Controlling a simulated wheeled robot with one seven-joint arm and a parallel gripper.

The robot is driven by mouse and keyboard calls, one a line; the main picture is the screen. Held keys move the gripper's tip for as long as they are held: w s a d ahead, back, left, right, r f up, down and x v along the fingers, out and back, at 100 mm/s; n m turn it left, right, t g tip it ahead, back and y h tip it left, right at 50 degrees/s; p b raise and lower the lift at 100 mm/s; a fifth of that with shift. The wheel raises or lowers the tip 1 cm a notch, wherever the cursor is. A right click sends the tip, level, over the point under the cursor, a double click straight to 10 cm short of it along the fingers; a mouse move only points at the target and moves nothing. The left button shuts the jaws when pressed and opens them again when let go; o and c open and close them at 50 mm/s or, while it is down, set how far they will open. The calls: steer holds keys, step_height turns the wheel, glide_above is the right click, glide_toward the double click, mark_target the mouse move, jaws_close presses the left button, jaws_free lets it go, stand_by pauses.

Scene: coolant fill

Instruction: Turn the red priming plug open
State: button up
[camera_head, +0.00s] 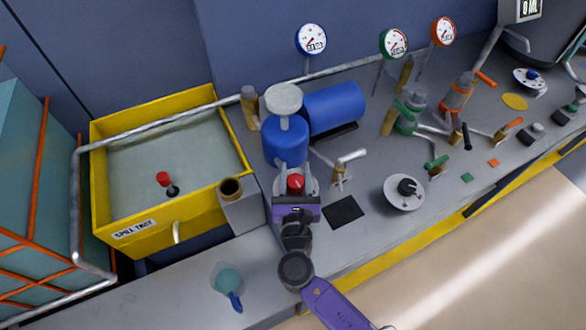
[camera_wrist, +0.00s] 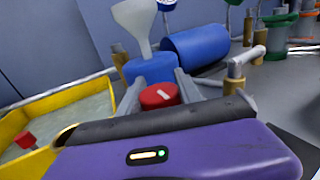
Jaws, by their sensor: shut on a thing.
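The red priming plug (camera_head: 295,183) sits in front of the blue pump body (camera_head: 285,140), which carries a grey funnel (camera_head: 284,100). In the wrist view the plug (camera_wrist: 159,96) is a round red cap with a white mark on its top. My gripper (camera_head: 296,188) reaches over the bench from the front. Its two grey fingers (camera_wrist: 158,92) stand on either side of the plug and are shut on it. The plug's lower part is hidden behind my purple gripper body.
A yellow spill tray (camera_head: 241,158) is at the left, with a red-topped part (camera_head: 163,179) in it. A valve with a pale lever (camera_head: 350,157) stands close at the right. A black square (camera_head: 343,211) and a round dial (camera_head: 404,193) lie further right. A teal-headed tool (camera_head: 228,281) lies in front.

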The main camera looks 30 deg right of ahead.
steer(key=m+g+h, duration=0.2)
steer(key=h, duration=0.1)
steer(key=m+g+h, duration=0.1)
steer(key=h, duration=0.1)
steer(key=shift+s+d+m, duration=0.15)
steer(key=shift+d+m, duration=0.1)
steer(key=shift+m, duration=0.15)
steer(key=m+g+h, duration=0.1)
steer(key=m+g+b, duration=0.1)
steer(key=g+h, duration=0.1)
steer(key=shift+s+d+m+g+h, duration=0.2)
steer(key=shift+s+m+g+h, duration=0.1)
steer(key=shift+m+g, duration=0.1)
steer(key=shift+s+d+m+g+h+b, duration=0.1)
steer(key=shift+s+m+g+h+b, duration=0.3)
steer(key=shift+m+g, duration=0.8)
steer(key=shift+s+d+m+g+h+b, duration=0.15)
steer(key=shift+m+g+h+b, duration=0.45)
steer(key=shift+g, duration=1)
steer(key=shift+s+d+m+g+h+b, duration=0.15)
steer(key=shift+m+g+h+b, duration=0.3)
steer(key=shift+m+g, duration=0.75)
steer(key=shift+g, duration=0.3)
steer(key=o, duration=1.4)
steer(key=shift+c, duration=0.2)
steer(key=shift+a, duration=0.15)
steer(key=a+b, duration=0.1)
steer(key=a, duration=0.6)
steer(key=shift+s+a, duration=0.2)
steer(key=shift+a, duration=0.05)
